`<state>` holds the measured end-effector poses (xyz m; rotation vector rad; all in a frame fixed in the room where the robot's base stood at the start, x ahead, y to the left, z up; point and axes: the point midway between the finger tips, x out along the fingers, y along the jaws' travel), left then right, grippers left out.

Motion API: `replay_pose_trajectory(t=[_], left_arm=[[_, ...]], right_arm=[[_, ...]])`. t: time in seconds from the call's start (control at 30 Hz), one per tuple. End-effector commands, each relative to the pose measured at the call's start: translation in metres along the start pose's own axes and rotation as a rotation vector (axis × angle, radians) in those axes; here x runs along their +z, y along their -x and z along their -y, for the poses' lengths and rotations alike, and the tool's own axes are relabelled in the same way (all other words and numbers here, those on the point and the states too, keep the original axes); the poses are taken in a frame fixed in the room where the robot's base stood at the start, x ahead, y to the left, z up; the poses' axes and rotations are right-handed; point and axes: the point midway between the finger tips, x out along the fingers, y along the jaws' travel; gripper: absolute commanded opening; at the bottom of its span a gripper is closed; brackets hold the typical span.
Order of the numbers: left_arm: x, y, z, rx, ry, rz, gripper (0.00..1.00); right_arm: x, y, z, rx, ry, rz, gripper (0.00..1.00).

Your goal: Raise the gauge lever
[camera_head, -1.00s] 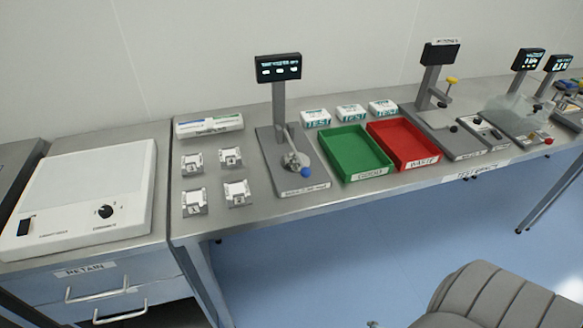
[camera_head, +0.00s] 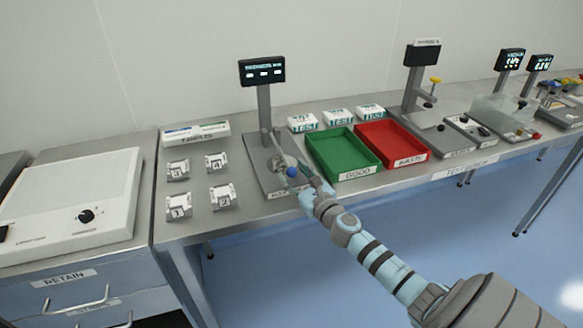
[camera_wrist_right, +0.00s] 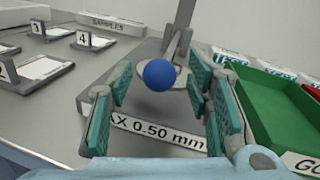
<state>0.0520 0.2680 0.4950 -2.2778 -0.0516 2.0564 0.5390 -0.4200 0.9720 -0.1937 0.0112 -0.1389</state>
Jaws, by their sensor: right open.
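The gauge (camera_head: 264,110) stands on the bench with a grey base, a post and a dark display. Its lever ends in a blue ball knob (camera_head: 292,172), low near the front of the base. In the right wrist view the blue knob (camera_wrist_right: 158,75) lies ahead, between the spread fingers and apart from them. My right gripper (camera_head: 296,178) is at the front of the gauge base, open and empty. In the right wrist view the right gripper (camera_wrist_right: 160,110) has teal pads on both sides of the knob. My left gripper is not in view.
A green tray (camera_head: 375,168) and a red tray (camera_head: 424,155) stand right of the gauge. Numbered sample holders (camera_head: 178,170) lie on the left, before a samples box (camera_head: 196,132). White test packs (camera_head: 338,116) sit behind the trays. The bench front edge is clear.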

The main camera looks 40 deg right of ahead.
Motion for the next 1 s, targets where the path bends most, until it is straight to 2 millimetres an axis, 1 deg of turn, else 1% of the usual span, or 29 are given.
replay_pose_trajectory(t=[0.03,0.17,0.4,0.43,0.47,0.7,1.0], left_arm=[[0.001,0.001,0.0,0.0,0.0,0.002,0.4],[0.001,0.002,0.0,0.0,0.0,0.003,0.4],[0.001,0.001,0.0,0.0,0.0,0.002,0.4],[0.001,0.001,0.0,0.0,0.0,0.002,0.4],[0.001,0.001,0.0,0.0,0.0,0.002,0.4],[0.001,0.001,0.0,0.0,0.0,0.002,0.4],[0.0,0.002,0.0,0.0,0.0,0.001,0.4]], right_arm=[[0.0,-0.007,0.0,-0.002,-0.002,0.0,0.46],[-0.001,-0.017,0.0,0.0,-0.001,0.0,0.46],[-0.002,-0.019,-0.001,0.001,-0.001,-0.002,0.46],[-0.002,-0.019,-0.001,0.001,-0.001,-0.002,0.44],[-0.002,-0.019,-0.001,0.001,-0.001,-0.002,0.39],[-0.002,-0.019,-0.001,0.0,-0.001,-0.002,0.01],[-0.001,-0.019,0.001,-0.002,0.0,-0.002,0.0]])
